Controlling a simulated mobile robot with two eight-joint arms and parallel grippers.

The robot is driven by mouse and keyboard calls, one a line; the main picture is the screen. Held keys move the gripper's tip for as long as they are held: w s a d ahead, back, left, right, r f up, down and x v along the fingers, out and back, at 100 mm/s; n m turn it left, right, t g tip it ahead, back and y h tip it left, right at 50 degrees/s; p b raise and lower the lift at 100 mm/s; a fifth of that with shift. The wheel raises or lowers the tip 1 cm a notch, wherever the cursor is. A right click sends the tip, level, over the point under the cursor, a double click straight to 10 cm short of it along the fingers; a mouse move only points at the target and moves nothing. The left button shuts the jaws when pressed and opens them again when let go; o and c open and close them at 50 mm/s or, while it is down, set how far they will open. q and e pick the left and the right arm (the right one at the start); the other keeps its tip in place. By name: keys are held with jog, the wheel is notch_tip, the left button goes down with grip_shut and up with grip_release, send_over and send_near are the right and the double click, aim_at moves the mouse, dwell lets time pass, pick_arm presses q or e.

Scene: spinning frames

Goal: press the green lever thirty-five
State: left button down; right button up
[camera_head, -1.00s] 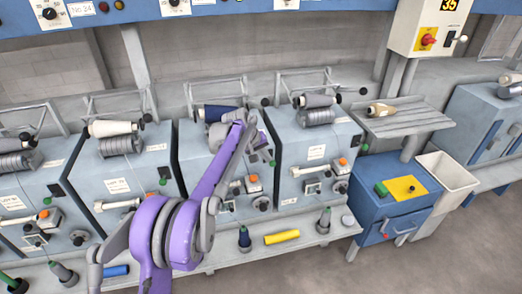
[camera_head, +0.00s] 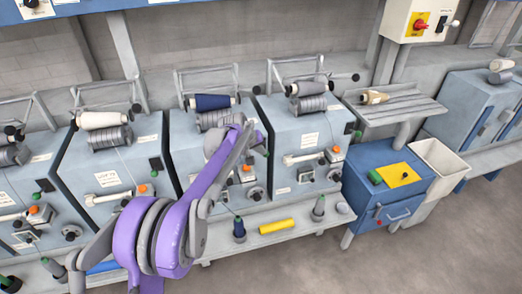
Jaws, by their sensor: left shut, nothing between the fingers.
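My left gripper (camera_head: 250,138), at the end of the purple arm, is shut and empty. It is in front of the right side of the blue-grey machine (camera_head: 188,150) with the navy spool. A small green lever knob (camera_head: 267,153) shows just beside the gripper's tip; I cannot tell whether they touch. The arm hides part of this machine's front, and I cannot read a number thirty-five on it. My right gripper is not in view.
A shelf below the machines holds a dark cone (camera_head: 239,230), a yellow tube (camera_head: 276,226) and a grey cone (camera_head: 318,208). A blue cabinet (camera_head: 385,205) and a white bin (camera_head: 436,172) stand at the right. The floor at the lower right is clear.

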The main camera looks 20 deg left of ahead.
pick_arm(q)
jog(key=f+t+b, duration=0.1)
jog(key=f+t+y+b, duration=0.1)
jog(key=s+m+t, duration=0.1)
jog(key=shift+d+f+y+b, duration=0.3)
jog(key=shift+f+y+b, duration=0.1)
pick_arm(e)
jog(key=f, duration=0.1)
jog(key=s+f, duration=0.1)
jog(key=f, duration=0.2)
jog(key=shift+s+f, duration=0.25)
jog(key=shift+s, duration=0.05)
pick_arm(q)
jog(key=shift+w+r, duration=0.1)
jog(key=shift+r+p, duration=0.4)
jog(key=shift+r, duration=0.3)
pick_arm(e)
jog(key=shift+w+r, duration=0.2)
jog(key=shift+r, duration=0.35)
